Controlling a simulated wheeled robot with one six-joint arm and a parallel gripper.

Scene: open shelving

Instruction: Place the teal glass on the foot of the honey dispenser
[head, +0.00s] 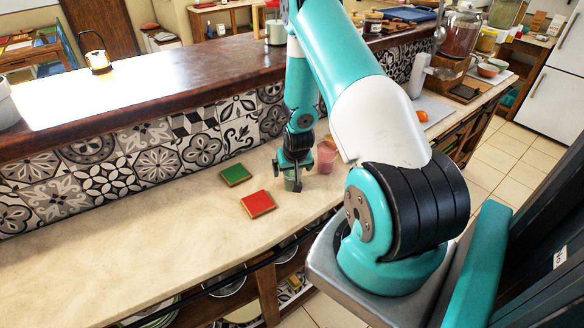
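My gripper (289,176) points down at the counter at the middle of the view. A small greenish-teal glass (291,184) shows between and behind its fingers, partly hidden by them. It seems to stand on the counter; I cannot tell whether the fingers touch it. A jar-like dispenser with reddish-brown contents (461,36) stands at the upper right on a wooden stand, with a dark flat foot (465,91) in front. It appears to be the honey dispenser. My gripper is far to its left and nearer.
A pink glass (326,156) stands just right of my gripper. A green tile (235,175) and a red tile (258,204) lie to its left. The patterned tiled wall (150,165) and raised wooden ledge (160,84) run behind. The counter's left part (120,260) is clear.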

